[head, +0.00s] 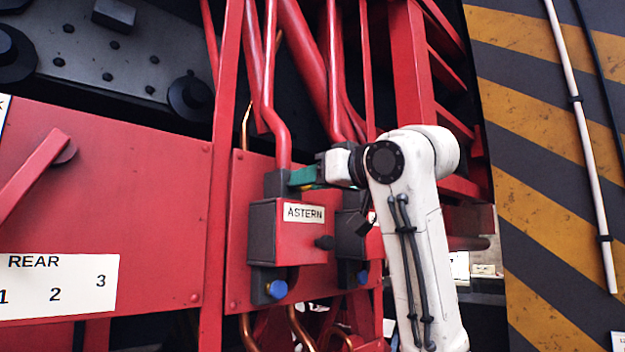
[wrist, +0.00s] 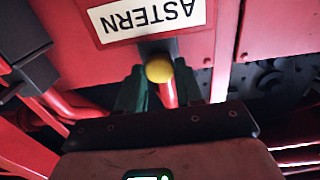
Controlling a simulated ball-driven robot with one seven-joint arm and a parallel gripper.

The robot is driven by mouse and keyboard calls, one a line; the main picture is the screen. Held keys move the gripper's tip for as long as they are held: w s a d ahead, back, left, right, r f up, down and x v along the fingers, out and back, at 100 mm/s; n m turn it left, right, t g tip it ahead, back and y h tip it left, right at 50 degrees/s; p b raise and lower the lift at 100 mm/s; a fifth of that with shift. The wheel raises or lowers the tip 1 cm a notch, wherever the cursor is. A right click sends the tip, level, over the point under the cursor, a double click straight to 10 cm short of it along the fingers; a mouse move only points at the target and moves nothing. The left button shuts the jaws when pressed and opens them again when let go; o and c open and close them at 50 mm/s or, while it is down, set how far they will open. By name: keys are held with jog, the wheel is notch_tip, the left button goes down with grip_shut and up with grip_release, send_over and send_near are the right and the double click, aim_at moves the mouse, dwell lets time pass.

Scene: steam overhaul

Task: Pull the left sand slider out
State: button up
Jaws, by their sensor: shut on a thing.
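The ASTERN box (head: 291,232), a red box with dark ends and a white label, stands in the middle of the head view. It shows upside down at the top of the wrist view (wrist: 160,38). My gripper (head: 303,177) reaches in from the right, just above the box. In the wrist view its green fingers (wrist: 160,88) stand on both sides of the knob, shut on it.
A second similar box (head: 349,235) stands close on the right, partly behind my arm. Red pipes (head: 275,90) rise just behind my gripper. Blue knobs (head: 277,290) hang under the boxes. A REAR plate (head: 60,287) is at left, a striped wall (head: 540,170) at right.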

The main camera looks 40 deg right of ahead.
grip_shut()
jog(key=s+b, duration=0.1)
jog(key=s, duration=0.2)
jog(key=shift+s+d, duration=0.1)
jog(key=shift+s, duration=0.25)
jog(key=o, duration=0.5)
grip_release()
jog(key=shift+s, duration=0.2)
jog(key=shift+o, duration=1)
jog(key=shift+w, duration=0.1)
